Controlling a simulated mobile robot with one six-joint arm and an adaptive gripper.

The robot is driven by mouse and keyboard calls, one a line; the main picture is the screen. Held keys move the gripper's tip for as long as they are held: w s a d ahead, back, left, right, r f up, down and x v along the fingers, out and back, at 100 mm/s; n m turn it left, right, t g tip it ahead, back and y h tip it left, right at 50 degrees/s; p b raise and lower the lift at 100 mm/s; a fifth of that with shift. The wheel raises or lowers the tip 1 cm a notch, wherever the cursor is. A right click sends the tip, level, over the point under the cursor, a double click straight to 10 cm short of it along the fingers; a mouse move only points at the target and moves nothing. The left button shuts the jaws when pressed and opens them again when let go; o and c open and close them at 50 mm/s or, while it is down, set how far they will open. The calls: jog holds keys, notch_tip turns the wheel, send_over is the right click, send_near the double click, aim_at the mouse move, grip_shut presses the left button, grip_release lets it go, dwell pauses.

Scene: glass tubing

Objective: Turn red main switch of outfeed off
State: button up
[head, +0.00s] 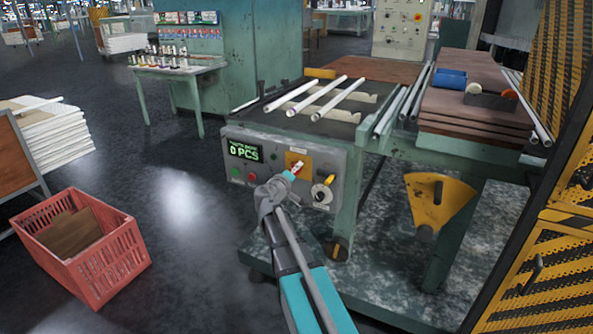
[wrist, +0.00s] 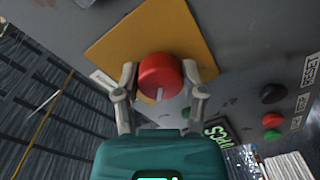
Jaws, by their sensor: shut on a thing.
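The red main switch (wrist: 158,70) is a round red knob on a yellow plate (wrist: 121,37), with a pale mark on its near rim. In the head view the switch (head: 297,166) shows as a small red spot on its yellow plate, partly hidden by my gripper. My gripper (wrist: 164,80) is shut on the knob, with one finger on each side of it. In the head view my gripper (head: 288,175) reaches up to the front of the grey control panel (head: 335,160) of the outfeed table.
On the panel are a lit display (head: 245,151) reading 0 PCS, push buttons and a black rotary knob (head: 320,192) right of the switch. White glass tubes (head: 343,99) lie above. A red crate (head: 110,262) stands on the floor at left. A yellow-black guard (head: 545,270) stands at right.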

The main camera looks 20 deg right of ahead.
jog(key=n, duration=0.3)
jog(key=shift+a+n, duration=0.1)
jog(key=shift+n, duration=2.1)
jog(key=o, duration=1.2)
jog(key=shift+c, duration=0.2)
jog(key=v, duration=0.7)
jog(key=shift+a, duration=0.25)
jog(key=shift+s+f, duration=0.1)
jog(key=shift+s, duration=0.05)
